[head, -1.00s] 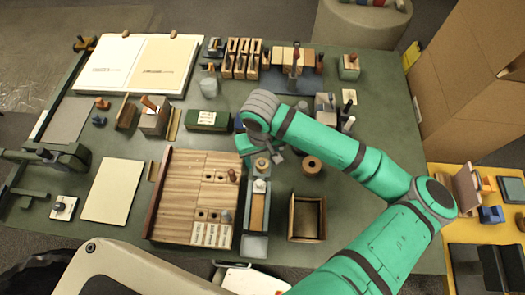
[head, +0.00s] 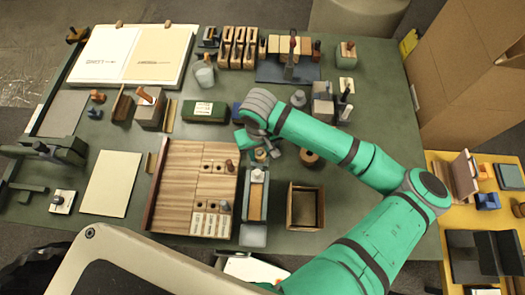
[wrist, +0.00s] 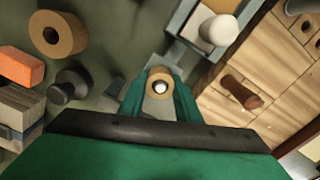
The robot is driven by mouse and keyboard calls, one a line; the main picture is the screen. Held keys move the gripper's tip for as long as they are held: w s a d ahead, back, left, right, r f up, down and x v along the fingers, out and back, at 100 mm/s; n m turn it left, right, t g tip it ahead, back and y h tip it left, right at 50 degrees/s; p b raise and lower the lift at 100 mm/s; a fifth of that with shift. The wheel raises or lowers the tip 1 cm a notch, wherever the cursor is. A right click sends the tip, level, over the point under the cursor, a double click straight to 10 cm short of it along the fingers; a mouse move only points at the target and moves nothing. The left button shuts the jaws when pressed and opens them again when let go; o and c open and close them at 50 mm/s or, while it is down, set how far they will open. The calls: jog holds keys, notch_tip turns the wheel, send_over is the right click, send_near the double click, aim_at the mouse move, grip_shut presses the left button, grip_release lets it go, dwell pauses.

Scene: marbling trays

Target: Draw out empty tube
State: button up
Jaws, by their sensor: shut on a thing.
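My gripper (wrist: 160,95) is shut on a round tan-rimmed piece (wrist: 159,86) with a pale centre. It looks like a tube seen end-on, and its length is hidden. In the head view my gripper (head: 261,150) is just behind the narrow grey tray with a tan strip (head: 255,201), and the tan rim shows small between the fingers. A wooden slatted board (head: 183,180) with holes lies to the left. A brown peg (head: 229,165) and a grey peg (head: 225,207) stand on it. I cannot tell whether the held piece is empty.
A white knob (head: 257,174) stands at the tray's back end, close to my gripper. A wooden ring (head: 310,158) and an open wooden box (head: 306,227) are to the right. A green block (head: 205,111) and wooden racks (head: 238,48) are farther back.

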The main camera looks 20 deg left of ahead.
jog(key=shift+s, duration=0.1)
grip_shut()
jog(key=shift+d+r, duration=0.1)
jog(key=shift+r, duration=0.2)
jog(key=shift+w, duration=0.3)
